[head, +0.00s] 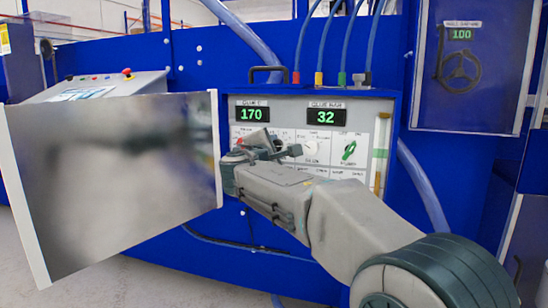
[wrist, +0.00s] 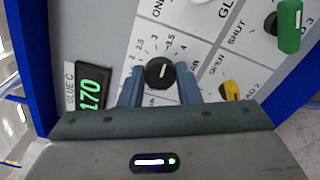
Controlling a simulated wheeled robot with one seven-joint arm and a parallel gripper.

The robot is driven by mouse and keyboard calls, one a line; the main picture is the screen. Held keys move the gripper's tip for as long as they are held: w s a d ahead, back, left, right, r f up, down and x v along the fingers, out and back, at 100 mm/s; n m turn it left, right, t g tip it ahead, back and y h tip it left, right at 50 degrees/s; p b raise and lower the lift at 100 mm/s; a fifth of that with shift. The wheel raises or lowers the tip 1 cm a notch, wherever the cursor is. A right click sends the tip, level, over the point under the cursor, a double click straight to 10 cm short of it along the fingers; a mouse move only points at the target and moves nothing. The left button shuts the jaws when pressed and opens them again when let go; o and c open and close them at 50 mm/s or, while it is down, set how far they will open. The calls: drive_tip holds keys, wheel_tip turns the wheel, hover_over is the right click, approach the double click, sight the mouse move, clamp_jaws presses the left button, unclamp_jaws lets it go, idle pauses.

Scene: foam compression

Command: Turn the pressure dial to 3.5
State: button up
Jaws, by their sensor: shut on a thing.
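The pressure dial (wrist: 160,73) is a round black knob with a white pointer line, in the middle of the wrist view. Printed numbers from 2 to 4 arc around its top. The pointer looks upward, around 3 to 3.5; I cannot tell the exact value. My gripper (wrist: 160,86) is shut on the dial, one finger on each side of it. In the head view my gripper (head: 268,150) is against the left part of the control panel (head: 290,110) and hides the dial. The display labelled GLUE C (head: 252,114) reads 170, and it also shows in the wrist view (wrist: 91,92).
A yellow knob (wrist: 230,90) and a green knob (wrist: 289,25) sit right of the dial in the wrist view. The GLUE BAR display (head: 326,117) reads 32. An open metal door (head: 110,180) stands left of the panel, close to my gripper. Blue hoses (head: 372,45) run above.

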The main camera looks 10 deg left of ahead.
drive_tip(key=shift+m, duration=0.3)
idle(0.4)
drive_tip(key=o, duration=1)
drive_tip(key=shift+s, duration=0.1)
drive_tip(key=s, duration=0.9)
drive_tip(key=s+a+p, duration=0.1)
drive_tip(key=s, duration=0.3)
drive_tip(key=shift+s, duration=0.3)
